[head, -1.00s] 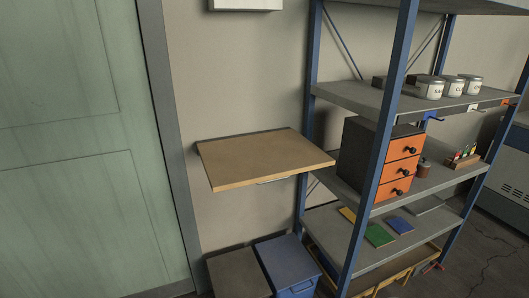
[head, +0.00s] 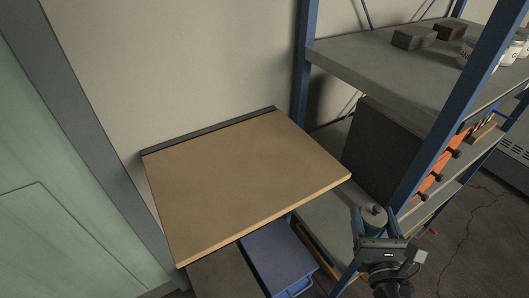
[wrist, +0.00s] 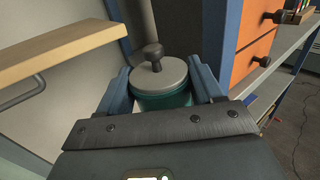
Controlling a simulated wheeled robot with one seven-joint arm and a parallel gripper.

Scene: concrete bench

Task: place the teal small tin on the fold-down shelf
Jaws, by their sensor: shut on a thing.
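The teal small tin (wrist: 162,102) has a grey lid with a dark knob. My gripper (wrist: 163,90) is shut on it, one blue finger on each side, and the tin looks upright. In the head view the tin (head: 374,220) and my gripper (head: 376,225) are at the lower right, just right of the shelf's front right corner. The fold-down shelf (head: 235,185) is a bare wooden board, folded out level from the wall. Its edge (wrist: 60,42) also shows at the upper left of the wrist view. The tin is apart from the shelf.
A blue-posted rack (head: 440,110) stands right of the shelf, close to my gripper, with an orange-fronted drawer cabinet (head: 385,150). A blue bin (head: 275,262) and a grey box (head: 225,275) stand below the shelf. The shelf top is clear.

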